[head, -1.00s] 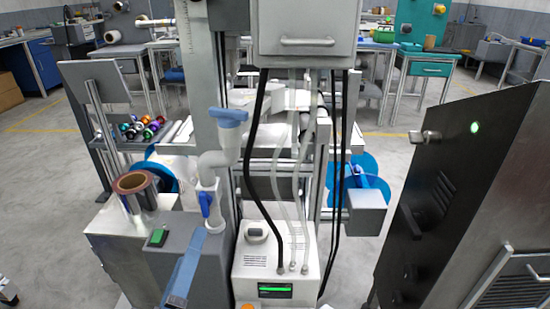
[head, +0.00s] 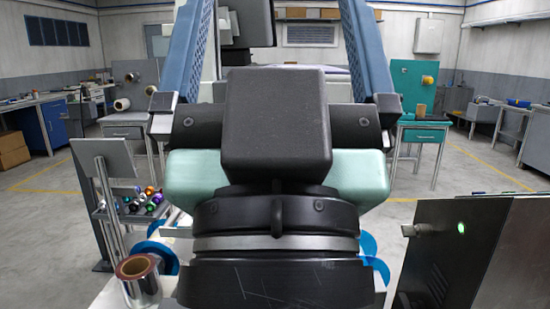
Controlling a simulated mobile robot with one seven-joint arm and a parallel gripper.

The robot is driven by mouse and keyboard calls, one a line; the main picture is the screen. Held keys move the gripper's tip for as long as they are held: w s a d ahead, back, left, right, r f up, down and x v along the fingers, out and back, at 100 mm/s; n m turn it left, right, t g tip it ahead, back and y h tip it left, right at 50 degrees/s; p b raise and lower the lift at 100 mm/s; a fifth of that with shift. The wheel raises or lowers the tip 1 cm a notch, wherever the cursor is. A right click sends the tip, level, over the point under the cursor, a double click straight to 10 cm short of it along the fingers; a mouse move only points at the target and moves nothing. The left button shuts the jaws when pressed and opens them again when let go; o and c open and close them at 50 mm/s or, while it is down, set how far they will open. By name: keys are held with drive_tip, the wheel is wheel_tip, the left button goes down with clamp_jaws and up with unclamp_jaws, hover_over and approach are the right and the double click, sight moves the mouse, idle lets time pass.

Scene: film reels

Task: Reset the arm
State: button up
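My gripper (head: 277,40) fills the middle of the head view, close to the camera and pointing up. Its two blue ribbed fingers stand wide apart, one on each side of the black housing, and run past the top edge, so their tips are cut off. I see nothing held between the visible parts of the fingers. Below them are a pale green body and a black wrist with a grey ring. They hide most of the machine behind.
A copper-brown film roll (head: 138,280) stands at lower left. Several colored spools (head: 145,200) lie on a rack by a grey panel (head: 105,165). A dark cabinet (head: 480,250) with a green light is at lower right. Benches line the back. Open floor shows on both sides.

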wheel_tip(320, 180, up, 20)
drive_tip(key=p, duration=1.8)
drive_tip(key=shift+r, duration=0.2)
drive_tip(key=shift+f, duration=0.15)
